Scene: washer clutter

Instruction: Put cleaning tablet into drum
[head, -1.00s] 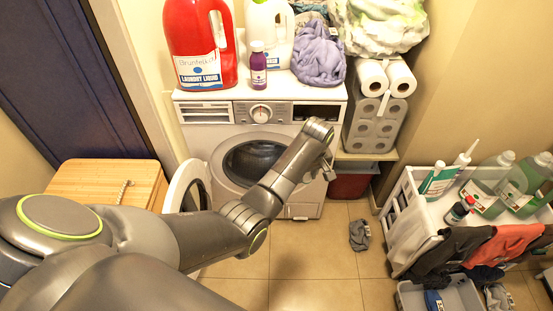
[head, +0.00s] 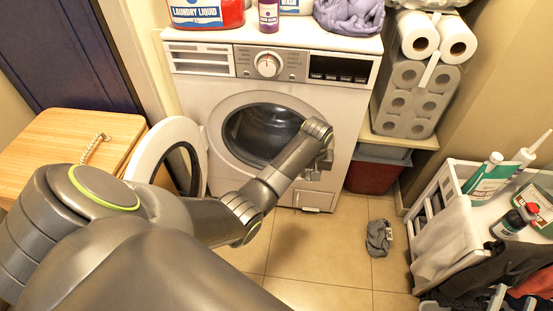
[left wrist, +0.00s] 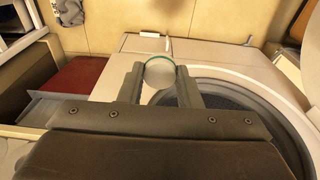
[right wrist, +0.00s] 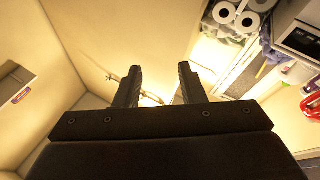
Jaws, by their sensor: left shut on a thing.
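The washer (head: 220,85) stands ahead with its round door (head: 145,150) swung open to the left. Its dark drum opening (head: 262,133) is uncovered. My left gripper (head: 325,168) is in front of the washer, to the right of the opening; its fingertips are hard to make out in the head view. In the left wrist view, its fingers (left wrist: 159,85) are shut on a round, pale cleaning tablet (left wrist: 159,72) with a greenish rim. The drum opening (left wrist: 235,108) shows there to the right of the fingers. My right gripper (right wrist: 160,88) is open and empty, out of the head view.
A wooden cabinet (head: 95,125) stands left of the door. A dark red bin (head: 372,176) is right of the washer, under toilet roll packs (head: 412,98). A grey cloth (head: 378,238) lies on the floor. A white rack (head: 440,235) with bottles stands at right.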

